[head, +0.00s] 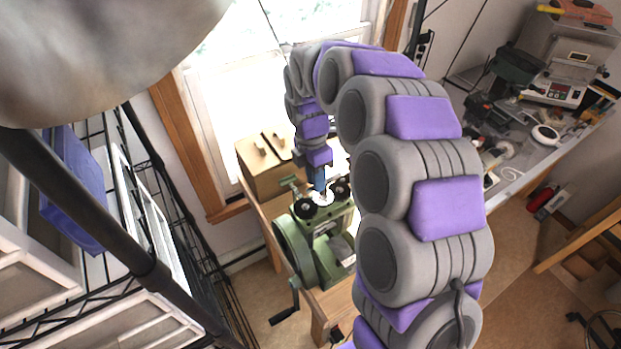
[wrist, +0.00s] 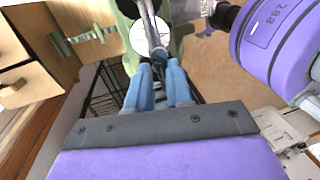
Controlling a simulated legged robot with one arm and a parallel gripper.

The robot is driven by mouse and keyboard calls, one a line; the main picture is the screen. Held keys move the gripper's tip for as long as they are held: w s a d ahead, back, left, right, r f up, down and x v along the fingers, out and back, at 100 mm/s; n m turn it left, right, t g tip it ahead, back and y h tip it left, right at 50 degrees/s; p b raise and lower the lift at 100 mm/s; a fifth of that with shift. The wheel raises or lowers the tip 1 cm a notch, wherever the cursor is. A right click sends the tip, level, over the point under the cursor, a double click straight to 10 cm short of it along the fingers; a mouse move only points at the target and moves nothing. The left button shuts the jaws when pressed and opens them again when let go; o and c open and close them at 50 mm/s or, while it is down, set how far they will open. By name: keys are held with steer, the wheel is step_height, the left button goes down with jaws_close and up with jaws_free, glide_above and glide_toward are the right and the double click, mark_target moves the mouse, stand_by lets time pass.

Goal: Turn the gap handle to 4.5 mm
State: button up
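The green rolling mill (head: 334,230) stands on a wooden bench, with a round white dial (head: 323,198) on top between two dark knobs. In the wrist view the dial (wrist: 143,36) is partly covered by a slim metal handle (wrist: 152,25), which looks like the gap handle. My gripper (wrist: 159,66) has two blue fingers pointing at the handle's near end. The fingers stand apart, with the handle end at or between their tips; I cannot tell whether they touch it. In the head view my gripper (head: 320,188) is just above the dial. The dial's markings are too small to read.
A crank (head: 285,303) sticks out at the mill's lower left. Black wire shelving (head: 190,240) is at left. A cluttered workbench (head: 510,180) is at right, with open floor between.

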steer(key=o, duration=0.5)
steer(key=shift+w+d, duration=0.3)
steer(key=shift+d, duration=0.3)
steer(key=shift+s+a, duration=0.15)
steer(key=shift+a, duration=0.05)
steer(key=w+r, duration=0.1)
steer(key=r, duration=0.4)
steer(key=w+a+r, duration=0.1)
steer(key=r, duration=0.5)
steer(key=w+r+p, duration=0.1)
steer(key=r, duration=0.5)
steer(key=shift+a, duration=0.25)
steer(key=shift+d, duration=0.1)
